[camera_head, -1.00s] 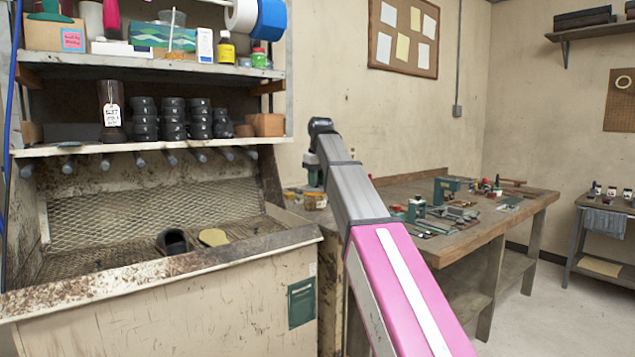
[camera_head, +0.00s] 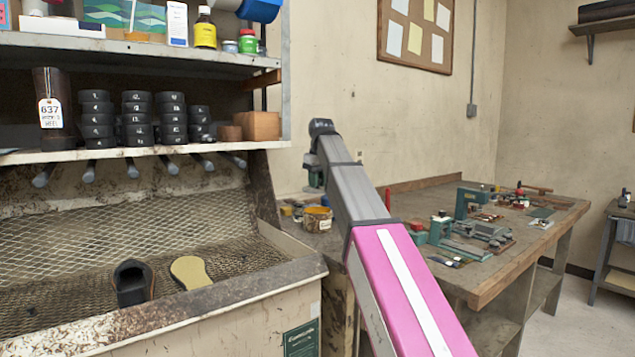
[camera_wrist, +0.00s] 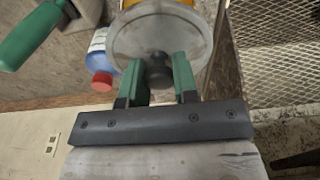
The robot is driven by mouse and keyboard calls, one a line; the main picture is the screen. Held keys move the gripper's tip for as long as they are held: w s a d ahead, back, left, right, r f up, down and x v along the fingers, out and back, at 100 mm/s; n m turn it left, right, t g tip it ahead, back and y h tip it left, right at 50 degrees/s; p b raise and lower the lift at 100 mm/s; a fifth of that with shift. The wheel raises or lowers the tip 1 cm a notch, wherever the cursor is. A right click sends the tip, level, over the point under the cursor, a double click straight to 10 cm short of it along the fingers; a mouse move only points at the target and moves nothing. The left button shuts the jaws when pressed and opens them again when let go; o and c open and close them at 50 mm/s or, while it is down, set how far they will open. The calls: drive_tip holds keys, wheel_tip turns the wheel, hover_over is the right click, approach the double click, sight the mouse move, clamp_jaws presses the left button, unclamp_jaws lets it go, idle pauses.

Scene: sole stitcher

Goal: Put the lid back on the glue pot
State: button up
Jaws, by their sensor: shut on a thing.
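In the wrist view, my gripper (camera_wrist: 158,80) is shut on the dark knob of the lid (camera_wrist: 126,45), a grey round disc. A strip of yellow-orange (camera_wrist: 172,3) shows past the lid's far edge, probably the glue pot. In the head view, the glue pot (camera_head: 317,220) stands on the near left end of the workbench, with a yellowish label. My gripper is mostly hidden there behind my arm, above the bench near the pot. I cannot tell whether the lid touches the pot.
In the wrist view, a blue bottle with a red cap (camera_wrist: 101,62) and a green-handled tool (camera_wrist: 30,36) are close on the left. The workbench (camera_head: 410,205) carries green tools farther right. A mesh-backed bin (camera_head: 110,235) with two shoe parts stands left.

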drive_tip(key=shift+f, duration=3.15)
drive_tip(key=shift+f, duration=0.15)
drive_tip(key=o, duration=1.5)
drive_tip(key=shift+r, duration=3.5)
clamp_jaws()
